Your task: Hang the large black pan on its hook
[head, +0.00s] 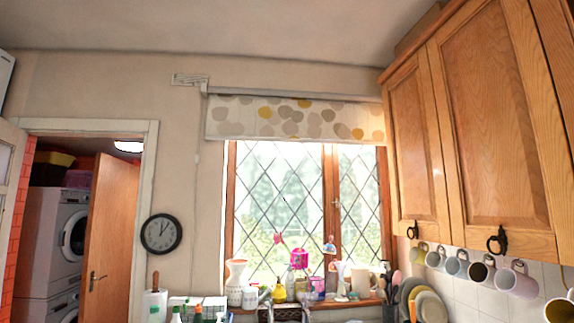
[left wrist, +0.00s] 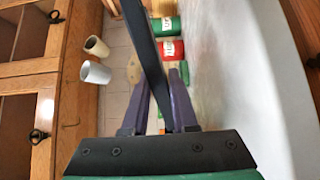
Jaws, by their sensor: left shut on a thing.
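In the left wrist view my left gripper (left wrist: 160,84) has its purple fingers shut on a long, flat black handle (left wrist: 143,40). The handle looks like that of the large black pan. It runs up between the fingers and out at the top edge of the picture. The pan's round body is not in either view. I cannot pick out the pan's hook in either view. Neither gripper shows in the head view, and my right gripper is out of sight.
Wooden wall cabinets (head: 496,120) hang at the right, with several mugs (head: 481,272) below. A leaded window (head: 283,205) stands above a cluttered sill. A round clock (head: 161,234) hangs beside the doorway. Red and green canisters (left wrist: 171,50) and a pale wall (left wrist: 245,70) border my left gripper.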

